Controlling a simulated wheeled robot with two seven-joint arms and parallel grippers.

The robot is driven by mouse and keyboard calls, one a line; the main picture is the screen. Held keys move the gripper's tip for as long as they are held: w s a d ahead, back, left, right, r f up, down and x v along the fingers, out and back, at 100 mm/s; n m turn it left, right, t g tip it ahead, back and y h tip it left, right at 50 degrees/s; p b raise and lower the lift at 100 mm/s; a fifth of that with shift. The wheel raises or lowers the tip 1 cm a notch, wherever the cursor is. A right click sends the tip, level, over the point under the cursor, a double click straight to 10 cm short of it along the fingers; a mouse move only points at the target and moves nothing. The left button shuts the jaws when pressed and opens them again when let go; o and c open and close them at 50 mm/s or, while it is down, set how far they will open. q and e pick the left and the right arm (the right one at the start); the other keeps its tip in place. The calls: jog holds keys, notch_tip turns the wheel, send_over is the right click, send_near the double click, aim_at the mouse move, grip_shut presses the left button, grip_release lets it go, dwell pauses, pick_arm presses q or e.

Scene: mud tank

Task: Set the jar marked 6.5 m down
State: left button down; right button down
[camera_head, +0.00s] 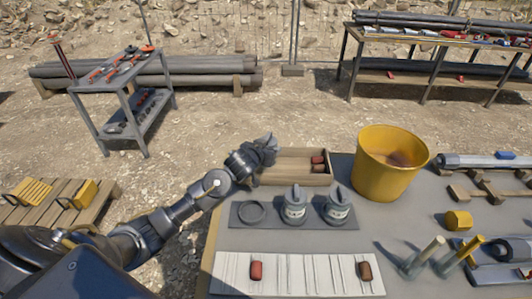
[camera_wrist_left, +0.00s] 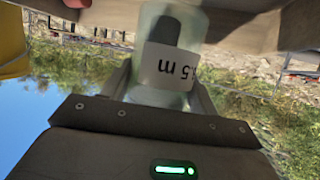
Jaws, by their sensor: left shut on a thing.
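My left gripper (camera_head: 262,150) is shut on a jar, out over the left end of the wooden tray. In the left wrist view the jar (camera_wrist_left: 160,92) is pale and see-through, between the two fingers, with a white label. My right gripper is not in view.
The wooden tray (camera_head: 290,180) holds small red pieces. A yellow bucket (camera_head: 386,170) stands to its right. A white slatted strip (camera_head: 310,275) with a red piece (camera_head: 256,271) and a brown piece (camera_head: 365,270) lies in front. A tool cart (camera_head: 122,85) stands back left.

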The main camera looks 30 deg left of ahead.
pick_arm(q)
jog(key=shift+a, duration=0.1)
jog(key=f, duration=0.3)
jog(key=shift+w+a, duration=0.15)
jog(key=shift+a, duration=0.1)
jog(key=shift+f, duration=0.3)
jog(key=shift+f, duration=0.1)
jog(key=shift+f, duration=0.15)
jog(key=shift+c, duration=2.1)
grip_release()
